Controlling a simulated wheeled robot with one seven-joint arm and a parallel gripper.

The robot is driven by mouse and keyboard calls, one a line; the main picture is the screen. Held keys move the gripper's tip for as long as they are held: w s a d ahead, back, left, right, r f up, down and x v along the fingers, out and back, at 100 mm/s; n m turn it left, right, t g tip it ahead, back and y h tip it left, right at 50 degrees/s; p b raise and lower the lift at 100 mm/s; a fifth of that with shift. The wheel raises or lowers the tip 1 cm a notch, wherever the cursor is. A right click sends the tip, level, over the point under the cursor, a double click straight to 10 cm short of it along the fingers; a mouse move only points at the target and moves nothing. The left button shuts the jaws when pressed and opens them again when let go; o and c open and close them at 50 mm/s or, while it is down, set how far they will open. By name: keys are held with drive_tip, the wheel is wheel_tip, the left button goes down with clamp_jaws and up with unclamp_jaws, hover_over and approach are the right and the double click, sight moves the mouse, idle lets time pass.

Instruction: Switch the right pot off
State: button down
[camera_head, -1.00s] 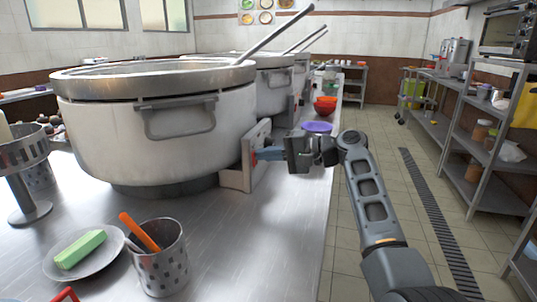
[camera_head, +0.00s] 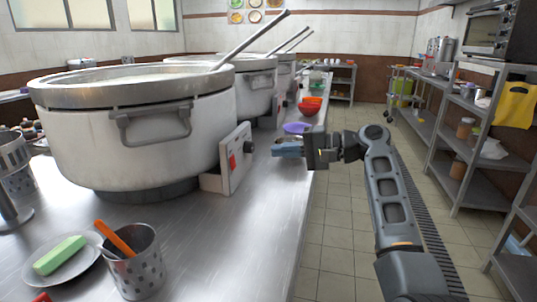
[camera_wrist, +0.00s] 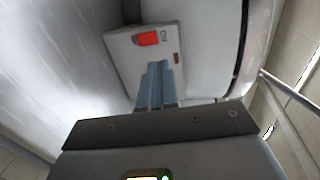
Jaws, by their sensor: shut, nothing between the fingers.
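The nearest large pot (camera_head: 80,145) stands on the steel counter at the left of the head view. Its control box (camera_head: 240,150) sits low at its right side, with a red switch (camera_head: 232,161) and a dark knob (camera_head: 249,146) on the face. In the wrist view the box (camera_wrist: 122,50) lies beyond the fingertips, and its red switch (camera_wrist: 148,39) looks bright red-orange. My gripper (camera_head: 275,149) is shut and empty, to the right of the box and apart from it. In the wrist view its blue fingers (camera_wrist: 158,66) point at the box, just below the switch.
More pots (camera_head: 248,85) with ladles stand behind in a row. A purple bowl (camera_head: 296,128) and red bowls (camera_head: 309,108) lie beyond my gripper. A perforated cup (camera_head: 136,265) and a plate with a green bar (camera_head: 60,255) are in front. The aisle floor (camera_head: 335,225) is clear.

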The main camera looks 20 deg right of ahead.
drive_tip(key=v, duration=0.3)
drive_tip(key=shift+r, duration=0.4)
